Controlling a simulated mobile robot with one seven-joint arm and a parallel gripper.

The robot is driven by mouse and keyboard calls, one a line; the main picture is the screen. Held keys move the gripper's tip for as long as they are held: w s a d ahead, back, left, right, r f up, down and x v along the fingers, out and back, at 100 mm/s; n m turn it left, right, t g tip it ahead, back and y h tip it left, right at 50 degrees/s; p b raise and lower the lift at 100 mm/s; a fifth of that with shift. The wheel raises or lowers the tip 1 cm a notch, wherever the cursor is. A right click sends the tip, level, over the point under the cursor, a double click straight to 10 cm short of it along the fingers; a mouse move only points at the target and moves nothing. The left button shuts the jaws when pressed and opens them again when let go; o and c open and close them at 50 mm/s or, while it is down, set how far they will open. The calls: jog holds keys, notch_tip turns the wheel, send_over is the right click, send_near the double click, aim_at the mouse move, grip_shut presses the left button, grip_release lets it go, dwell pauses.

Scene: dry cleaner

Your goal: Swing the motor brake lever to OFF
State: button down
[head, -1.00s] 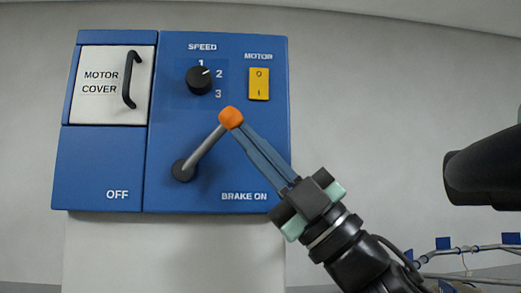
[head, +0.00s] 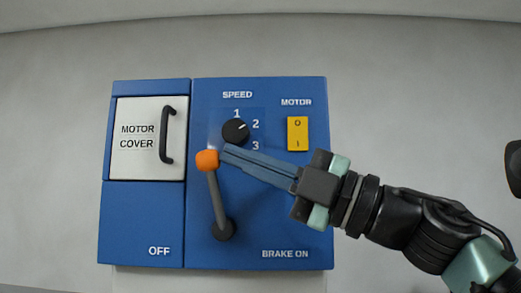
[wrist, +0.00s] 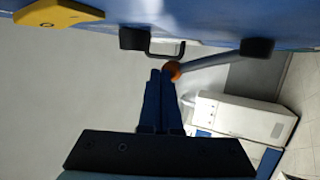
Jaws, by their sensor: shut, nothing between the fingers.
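The brake lever (head: 217,198) is a grey rod on a black pivot, tipped with an orange knob (head: 207,160). It stands nearly upright, leaning slightly left, on the blue control panel (head: 280,220). The OFF label is at the lower left and BRAKE ON at the lower right. My gripper (head: 226,152) is shut and empty. Its fingertips are at the right side of the orange knob and appear to touch it. In the wrist view the knob (wrist: 172,71) shows beside the tips of the shut fingers (wrist: 160,75).
Above the lever are a black speed dial (head: 235,131) and a yellow motor switch (head: 298,134). A white motor cover (head: 140,155) with a black handle (head: 167,135) sticks out at the upper left. A white machine (wrist: 240,118) shows in the wrist view.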

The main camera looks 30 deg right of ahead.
jog(key=g+h+p, duration=0.1)
jog(key=a+n+g+h+p, duration=0.1)
jog(key=p, duration=0.1)
jog(key=shift+w+a+r+g, duration=0.3)
jog(key=shift+w+r+g, duration=0.1)
jog(key=shift+w+a+f+g+p, duration=0.1)
jog(key=shift+f+g+p, duration=0.05)
jog(key=shift+g+p, duration=0.15)
